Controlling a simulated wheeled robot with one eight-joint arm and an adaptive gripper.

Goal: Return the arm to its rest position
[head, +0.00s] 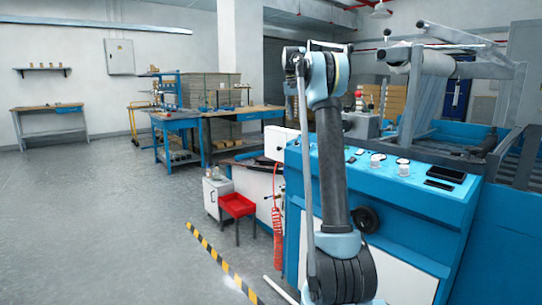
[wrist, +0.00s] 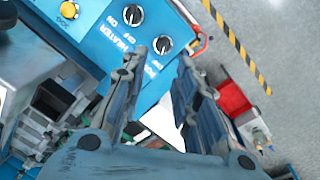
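My gripper (wrist: 161,68) shows in the wrist view with its two dark fingers apart and nothing between them. Past the fingers is the blue control panel (wrist: 104,35) with black knobs, a yellow button and the word HEATER. I cannot tell how far the fingertips are from the panel. In the head view my arm (head: 332,165) stands raised in front of the blue laminating machine (head: 400,225), bent at the top. I cannot make out the gripper there.
A red tray stand (head: 237,206) and a white cabinet (head: 213,192) are left of the machine. A yellow-black floor stripe (head: 212,255) runs beside it. Metal rollers (head: 455,65) rise at the right. Workbenches (head: 225,115) stand farther back. The grey floor at left is clear.

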